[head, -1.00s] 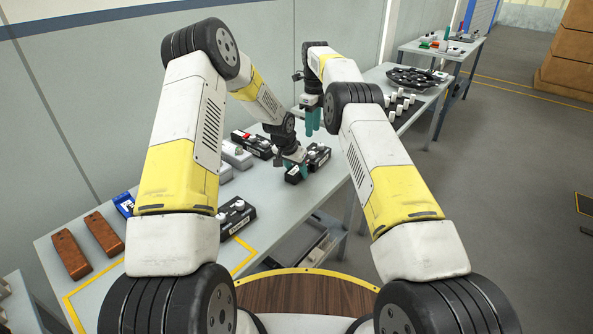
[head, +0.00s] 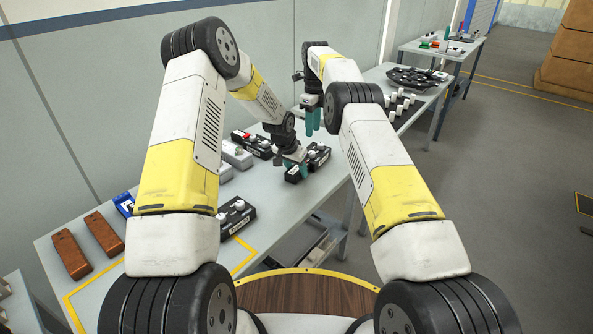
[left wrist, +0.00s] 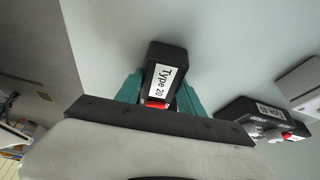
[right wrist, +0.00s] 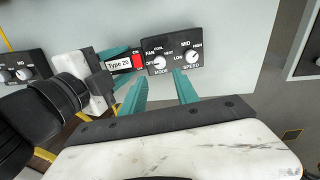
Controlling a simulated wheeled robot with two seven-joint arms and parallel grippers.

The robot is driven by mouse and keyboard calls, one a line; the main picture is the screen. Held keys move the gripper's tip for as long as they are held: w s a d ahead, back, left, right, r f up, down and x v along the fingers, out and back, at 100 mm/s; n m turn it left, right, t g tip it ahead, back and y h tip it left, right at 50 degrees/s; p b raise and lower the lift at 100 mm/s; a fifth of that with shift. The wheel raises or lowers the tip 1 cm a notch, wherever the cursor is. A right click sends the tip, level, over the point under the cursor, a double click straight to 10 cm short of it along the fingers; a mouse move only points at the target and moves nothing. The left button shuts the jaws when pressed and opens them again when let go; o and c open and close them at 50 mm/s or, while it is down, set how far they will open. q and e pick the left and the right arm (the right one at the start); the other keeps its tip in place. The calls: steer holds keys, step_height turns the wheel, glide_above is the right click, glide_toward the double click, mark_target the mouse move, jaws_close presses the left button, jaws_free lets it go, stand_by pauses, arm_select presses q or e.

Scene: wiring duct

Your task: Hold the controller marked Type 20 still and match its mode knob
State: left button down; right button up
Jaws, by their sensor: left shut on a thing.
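The black controller marked Type 20 (right wrist: 175,72) lies on the grey table. It also shows in the head view (head: 318,157) and left wrist view (left wrist: 168,53). My left gripper (head: 292,170) is shut on its label end, one finger on each side, beside the red switch (right wrist: 138,62). The white mode knob (right wrist: 160,63) sits among OFF, FAN, COOL and HEAT marks; its exact pointing is too small to tell. The speed knob (right wrist: 192,57) is right of it. My right gripper (right wrist: 159,80) is open and empty above the controller, fingers apart, not touching the knob.
Another controller (left wrist: 262,115) lies near the held one. One more black controller (head: 236,214) lies nearer me, with two brown blocks (head: 86,246) at the left. A black controller (head: 252,145) stands behind. The table's front edge is close to the held controller.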

mark_target(312, 152)
steer(key=shift+c, duration=0.3)
step_height(312, 152, down, 10)
steer(key=n, duration=3.3)
steer(key=shift+s+r, duration=0.1)
steer(key=shift+r, duration=0.1)
steer(key=shift+d, duration=0.1)
jaws_close()
